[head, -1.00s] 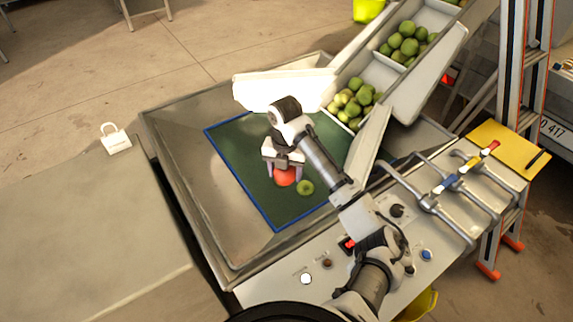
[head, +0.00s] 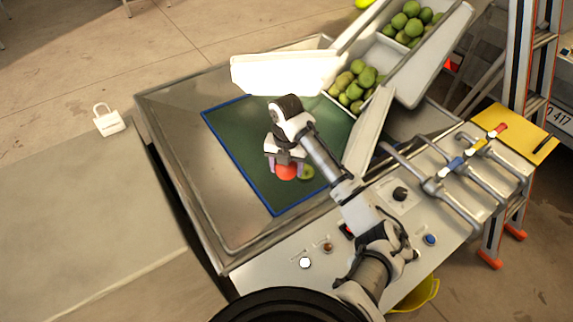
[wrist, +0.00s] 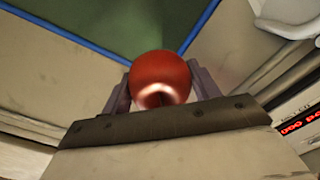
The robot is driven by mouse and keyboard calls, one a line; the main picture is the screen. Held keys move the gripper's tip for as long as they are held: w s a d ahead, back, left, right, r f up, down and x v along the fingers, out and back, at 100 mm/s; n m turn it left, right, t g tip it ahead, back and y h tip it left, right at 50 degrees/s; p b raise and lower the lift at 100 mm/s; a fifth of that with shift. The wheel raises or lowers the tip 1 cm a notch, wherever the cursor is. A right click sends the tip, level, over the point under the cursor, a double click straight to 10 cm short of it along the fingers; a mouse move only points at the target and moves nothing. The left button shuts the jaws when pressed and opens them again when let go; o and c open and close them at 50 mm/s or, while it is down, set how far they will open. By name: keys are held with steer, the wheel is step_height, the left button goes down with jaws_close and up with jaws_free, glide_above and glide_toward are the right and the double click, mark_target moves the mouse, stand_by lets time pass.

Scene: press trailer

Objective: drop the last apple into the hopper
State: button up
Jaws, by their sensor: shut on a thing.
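A shiny red apple (head: 286,171) is held between the fingers of my gripper (head: 285,166). In the wrist view, the red apple (wrist: 160,80) sits between the two grey fingers of my gripper (wrist: 160,88), which are shut on its sides. It is over the green floor (head: 236,137) with a blue border inside a wide sloped steel basin (head: 180,160), apparently the hopper. The head view does not show clearly how high it is held.
A white chute (head: 352,72) with several green apples (head: 355,84) slopes down to the basin from the upper right. A panel with buttons (head: 305,263) and metal pipes (head: 440,185) borders the basin at lower right.

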steer(key=o, duration=1.2)
steer(key=shift+c, duration=0.2)
step_height(320, 180, up, 14)
steer(key=b, duration=0.1)
steer(key=shift+s+f, duration=0.1)
steer(key=shift+f, duration=0.05)
